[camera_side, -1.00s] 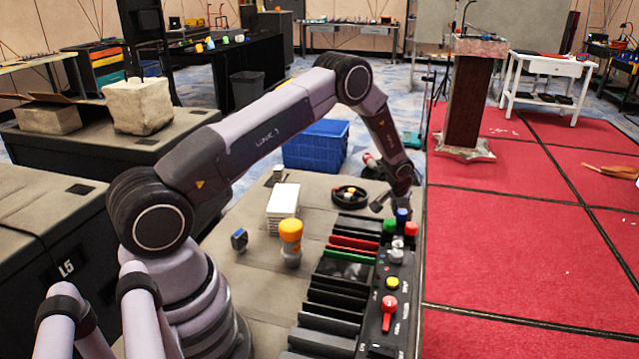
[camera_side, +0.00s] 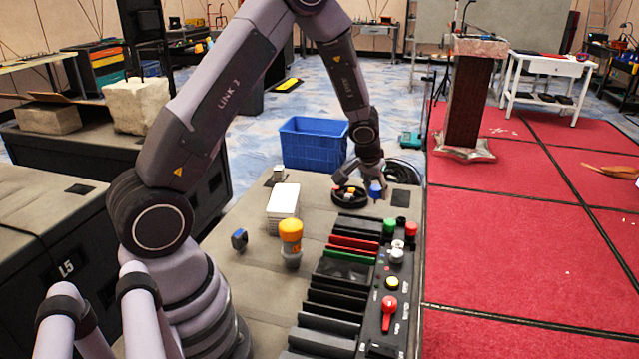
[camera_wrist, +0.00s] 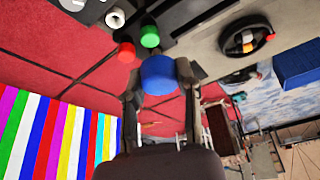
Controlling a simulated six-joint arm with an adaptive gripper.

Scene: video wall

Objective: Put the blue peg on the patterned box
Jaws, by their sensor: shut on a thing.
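My gripper (camera_side: 362,188) is shut on the blue peg (camera_side: 376,190), held above the table just past the far end of the black control panel. In the wrist view the blue round top of the peg (camera_wrist: 158,75) sits between the two fingers of my gripper (camera_wrist: 160,88). Its lower part is hidden there. I cannot pick out the patterned box with certainty. A white stacked box (camera_side: 284,200) stands on the table left of my gripper, and its pattern cannot be made out.
The panel (camera_side: 370,320) carries a green knob (camera_side: 390,226), a red knob (camera_side: 411,229) and other controls. A round black tray (camera_side: 342,200) lies beside my gripper. A blue crate (camera_side: 314,143) is behind.

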